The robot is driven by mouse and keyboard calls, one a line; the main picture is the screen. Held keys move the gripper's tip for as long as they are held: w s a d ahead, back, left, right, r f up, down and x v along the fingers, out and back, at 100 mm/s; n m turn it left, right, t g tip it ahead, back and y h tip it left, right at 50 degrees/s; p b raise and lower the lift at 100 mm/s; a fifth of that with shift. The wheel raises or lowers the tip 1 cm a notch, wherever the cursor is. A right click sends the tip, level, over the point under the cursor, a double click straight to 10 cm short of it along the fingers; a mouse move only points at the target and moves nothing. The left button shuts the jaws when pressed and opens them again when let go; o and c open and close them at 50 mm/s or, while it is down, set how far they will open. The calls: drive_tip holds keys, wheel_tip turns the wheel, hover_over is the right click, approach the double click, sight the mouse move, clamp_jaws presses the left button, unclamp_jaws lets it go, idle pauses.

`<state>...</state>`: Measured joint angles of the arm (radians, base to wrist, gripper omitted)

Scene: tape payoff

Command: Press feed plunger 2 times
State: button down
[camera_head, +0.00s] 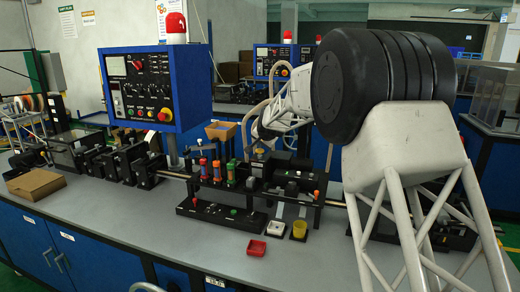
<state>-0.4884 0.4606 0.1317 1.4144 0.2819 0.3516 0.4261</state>
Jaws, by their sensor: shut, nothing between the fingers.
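A black tape payoff fixture (220,213) stands mid-bench, with coloured cylinders and knobs along it. I cannot tell for certain which part is the feed plunger. A small yellow-topped part (260,152) sits near the middle of the fixture. My white arm reaches in from the right, and my gripper (259,136) is small and dark at its end, just above that yellow top. It looks shut, with nothing seen in it. I cannot tell whether it touches the part below.
A blue control panel (142,88) stands behind the fixture at left. A cardboard box (36,184) lies at far left. The grey bench front is mostly clear.

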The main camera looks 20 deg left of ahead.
drive_tip(key=shift+f, duration=0.8)
idle(0.8)
drive_tip(key=shift+r, duration=1.75)
drive_tip(key=shift+r, duration=0.2)
drive_tip(key=shift+r, duration=2.3)
